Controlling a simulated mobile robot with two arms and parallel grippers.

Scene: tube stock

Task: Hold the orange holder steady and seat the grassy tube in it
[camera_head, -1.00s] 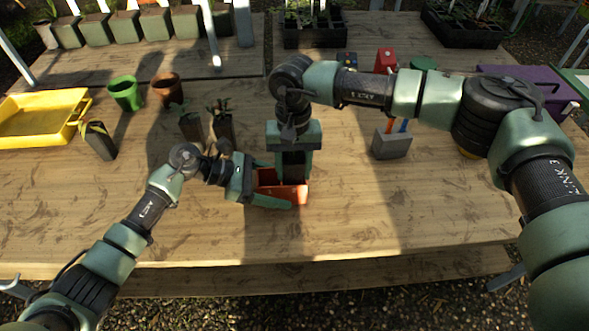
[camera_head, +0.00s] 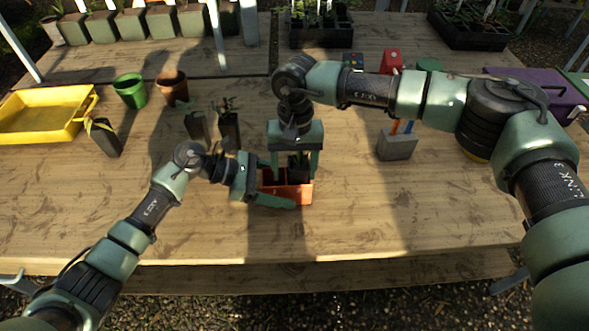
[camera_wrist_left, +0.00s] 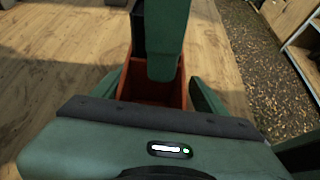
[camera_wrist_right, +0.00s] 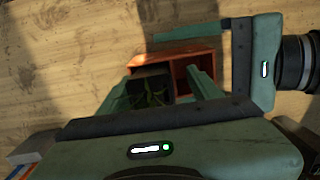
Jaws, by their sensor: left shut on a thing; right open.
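The orange holder (camera_head: 300,196) stands on the table in front of me. My left gripper (camera_head: 272,184) is shut on it from the left; in the left wrist view its fingers (camera_wrist_left: 158,88) straddle the holder (camera_wrist_left: 150,92). The grassy tube (camera_wrist_right: 150,88), a black square pot with thin green leaves, stands in the left compartment of the holder (camera_wrist_right: 183,60) in the right wrist view. The compartment beside it looks empty. My right gripper (camera_wrist_right: 158,92) is open above the holder, with its fingers on either side of the tube. The tube's bottom is hidden.
Two black tubes with seedlings (camera_head: 197,126) (camera_head: 229,130) stand behind my left gripper, and another (camera_head: 104,138) stands further left. Green (camera_head: 130,92) and brown (camera_head: 172,88) pots and a yellow tray (camera_head: 45,115) are at left. A grey block (camera_head: 397,146) stands right. The front table is clear.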

